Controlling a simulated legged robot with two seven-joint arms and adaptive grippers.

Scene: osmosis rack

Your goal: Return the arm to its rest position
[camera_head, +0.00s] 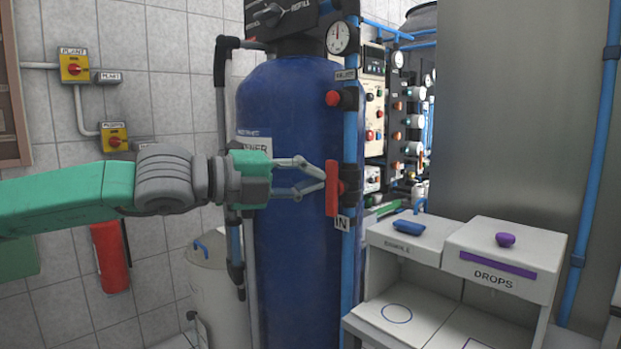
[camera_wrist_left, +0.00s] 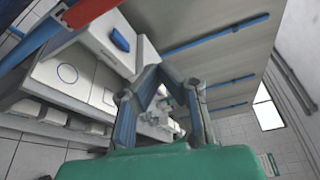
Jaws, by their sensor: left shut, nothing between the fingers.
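My left arm comes in from the left in the head view. Its left gripper (camera_head: 322,178) is shut and empty, with the fingertips close to the red valve handle (camera_head: 332,188) on the blue pipe above the IN label. I cannot tell whether they touch it. The handle stands upright. In the left wrist view the fingers (camera_wrist_left: 160,70) converge, with nothing seen between them, and a red handle (camera_wrist_left: 88,11) shows at the top left. My right gripper is in neither view.
The blue tank (camera_head: 290,250) stands just behind the gripper. A white SAMPLE and DROPS unit (camera_head: 500,245) is at the lower right. A grey panel (camera_head: 510,110) fills the right. A red extinguisher (camera_head: 110,257) hangs at the left. Yellow switch boxes (camera_head: 74,68) are on the tiled wall.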

